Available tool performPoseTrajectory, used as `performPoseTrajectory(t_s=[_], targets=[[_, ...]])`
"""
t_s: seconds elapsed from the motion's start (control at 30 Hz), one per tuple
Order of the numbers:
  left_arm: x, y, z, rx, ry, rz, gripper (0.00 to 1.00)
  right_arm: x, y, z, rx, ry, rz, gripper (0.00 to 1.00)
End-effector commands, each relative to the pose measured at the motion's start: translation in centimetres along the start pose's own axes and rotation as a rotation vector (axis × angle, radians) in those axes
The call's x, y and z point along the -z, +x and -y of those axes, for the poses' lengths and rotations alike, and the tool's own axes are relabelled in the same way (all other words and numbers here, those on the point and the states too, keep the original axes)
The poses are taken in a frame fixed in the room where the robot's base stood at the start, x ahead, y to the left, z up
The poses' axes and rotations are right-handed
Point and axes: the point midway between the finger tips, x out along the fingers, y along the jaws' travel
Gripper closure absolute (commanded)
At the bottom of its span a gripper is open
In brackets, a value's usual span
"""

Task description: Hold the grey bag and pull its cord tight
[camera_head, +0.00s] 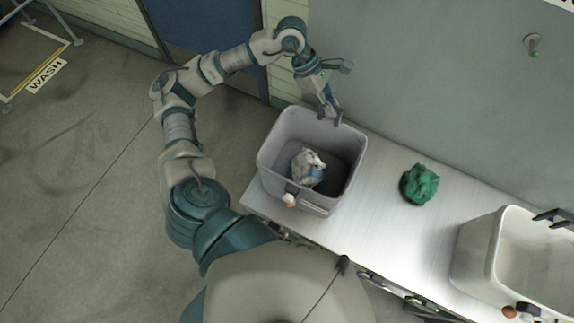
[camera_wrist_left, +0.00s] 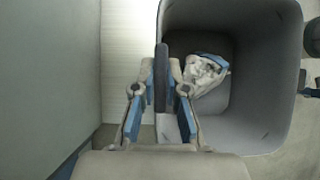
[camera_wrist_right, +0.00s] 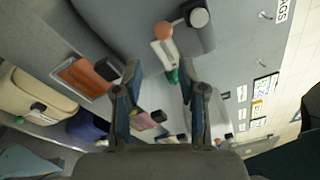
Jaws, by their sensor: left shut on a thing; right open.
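A pale grey crumpled bag (camera_head: 308,168) with a blue patch lies inside the grey bin (camera_head: 343,190). It also shows in the left wrist view (camera_wrist_left: 205,72). My left gripper (camera_head: 333,113) is at the bin's far rim, apart from the bag. In the left wrist view its fingers straddle the dark upright edge of the rim (camera_wrist_left: 161,75) and are shut on it. My right gripper (camera_wrist_right: 158,75) is open in its own wrist view, with no bag between its fingers. I cannot make out a cord on the grey bag.
A green crumpled bag (camera_head: 419,184) lies on the white table (camera_head: 385,215), right of the grey bin. A cream bin (camera_head: 480,245) stands at the right end. The table between the bins is otherwise clear. A wall with a hook (camera_head: 533,45) rises behind.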

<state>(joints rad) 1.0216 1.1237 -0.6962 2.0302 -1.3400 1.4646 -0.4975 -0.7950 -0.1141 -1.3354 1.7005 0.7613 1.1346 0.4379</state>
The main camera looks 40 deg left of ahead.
Motion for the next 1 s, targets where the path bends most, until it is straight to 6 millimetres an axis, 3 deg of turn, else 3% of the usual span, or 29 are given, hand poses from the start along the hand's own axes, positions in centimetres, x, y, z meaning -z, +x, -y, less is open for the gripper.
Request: performPoseTrajectory(t_s=[0.17,0.4,0.6,0.8,1.0], targets=[[0.0,0.1,0.1,0.003,0.0,0.0,1.0,0.0,2.2,0.5,0.01,0.012,-0.006,0.59],[0.0,0.1,0.1,0.003,0.0,0.0,1.0,-0.1,7.3,0.5,0.01,0.011,-0.004,0.59],[0.0,0.1,0.1,0.003,0.0,0.0,1.0,-0.1,10.6,0.4,0.008,0.009,-0.003,0.59],[0.1,0.1,0.1,0.003,0.0,0.0,1.0,-0.1,11.9,0.4,0.006,0.009,-0.002,0.59],[0.1,0.1,0.1,0.003,-0.001,-0.001,1.0,-0.1,12.0,0.4,0.005,0.009,-0.002,0.59]])
